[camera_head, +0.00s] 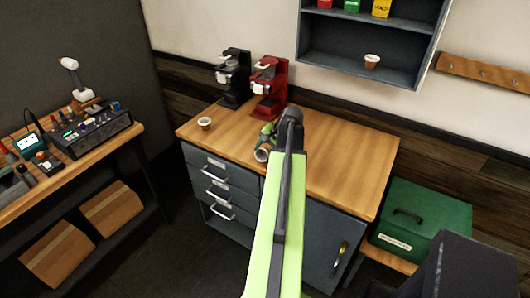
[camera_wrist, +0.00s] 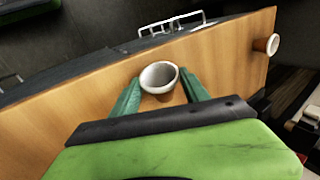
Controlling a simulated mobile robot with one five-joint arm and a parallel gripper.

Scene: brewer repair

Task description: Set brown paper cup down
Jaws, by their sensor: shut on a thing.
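A brown paper cup with a white inside (camera_head: 261,155) is at the front part of the wooden counter (camera_head: 335,150) in the head view. The cup also shows in the wrist view (camera_wrist: 159,77), mouth toward the camera, between the two green fingers of my gripper (camera_wrist: 160,85). My gripper, seen in the head view (camera_head: 266,138) partly behind my arm, is shut on this cup. The cup looks tilted in the head view. I cannot tell whether its base touches the counter.
A second cup (camera_head: 204,123) stands at the counter's left end. A black brewer (camera_head: 233,78) and a red brewer (camera_head: 268,88) stand at the back. Another cup (camera_head: 372,61) sits on the wall shelf (camera_head: 400,76). The counter's right part is clear.

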